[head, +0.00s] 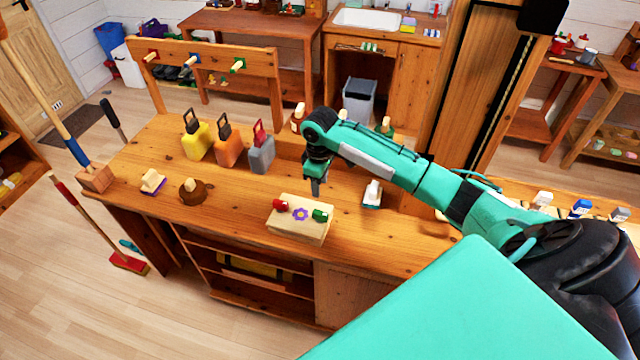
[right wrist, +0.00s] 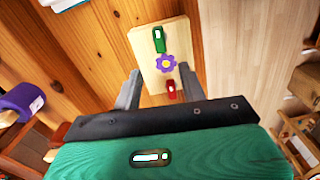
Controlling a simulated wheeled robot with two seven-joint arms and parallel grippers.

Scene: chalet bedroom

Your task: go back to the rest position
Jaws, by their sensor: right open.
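My right gripper (head: 316,186) hangs above the wooden workbench (head: 345,255), over the back of a pale wooden block (head: 298,232). A red piece (head: 281,205), a purple flower (head: 301,214) and a green piece (head: 320,215) sit on the block. In the right wrist view my right gripper (right wrist: 158,88) is open and empty, and the block (right wrist: 180,35) shows between and beyond its fingers. My right arm reaches in from the right. My left gripper is not in view.
Yellow (head: 197,141), orange (head: 228,150) and grey (head: 261,155) containers stand behind on the bench. A red broom (head: 130,264) leans at left.

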